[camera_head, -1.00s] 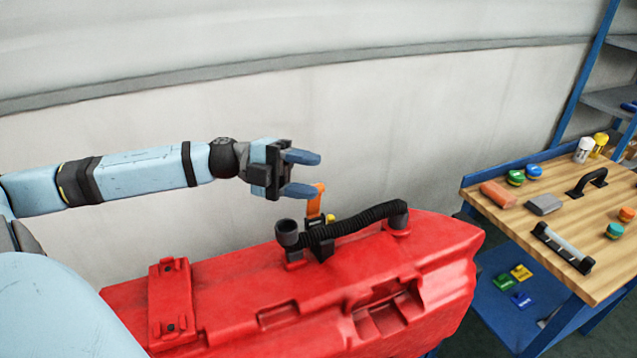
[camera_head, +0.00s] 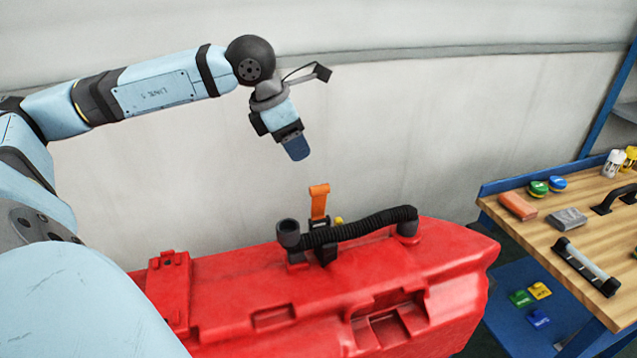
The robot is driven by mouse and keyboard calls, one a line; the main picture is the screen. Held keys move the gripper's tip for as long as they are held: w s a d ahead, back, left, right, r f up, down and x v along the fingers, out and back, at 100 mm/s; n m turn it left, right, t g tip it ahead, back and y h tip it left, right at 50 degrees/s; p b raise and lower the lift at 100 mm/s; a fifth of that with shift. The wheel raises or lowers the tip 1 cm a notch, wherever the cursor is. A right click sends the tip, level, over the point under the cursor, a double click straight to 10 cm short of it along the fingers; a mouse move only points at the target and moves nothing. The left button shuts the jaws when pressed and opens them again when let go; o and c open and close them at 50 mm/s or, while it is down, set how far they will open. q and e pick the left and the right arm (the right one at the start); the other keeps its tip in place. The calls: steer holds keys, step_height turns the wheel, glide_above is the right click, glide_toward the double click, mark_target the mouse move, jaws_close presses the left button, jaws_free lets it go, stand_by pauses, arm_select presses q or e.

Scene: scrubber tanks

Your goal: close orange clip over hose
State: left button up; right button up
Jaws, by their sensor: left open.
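The orange clip (camera_head: 319,202) stands upright, raised above its dark mount on the red tank (camera_head: 255,300). The black ribbed hose (camera_head: 360,227) runs across the tank's top, from a grey cup-like fitting (camera_head: 288,232) at left to a fitting at right, and passes by the base of the clip. My left gripper (camera_head: 297,149) is above and slightly left of the clip, pointing down, apart from it and empty. Its fingers show nearly edge-on, one mostly hiding the other; it is open. My right gripper is not in view.
A wooden-topped workbench (camera_head: 545,222) stands at right with an orange block (camera_head: 518,206), a grey block (camera_head: 569,218), a handled bar (camera_head: 586,267) and coloured caps. Its blue lower shelf holds small coloured pieces. The wall is behind the tank; the air around the clip is clear.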

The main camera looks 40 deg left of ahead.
mark_target(318, 186)
arm_select(q)
steer(key=p+x, duration=0.1)
steer(key=x, duration=1)
steer(key=shift+w+d+f, duration=0.1)
steer(key=shift+f, duration=0.3)
steer(key=shift+c, duration=0.3)
jaws_close()
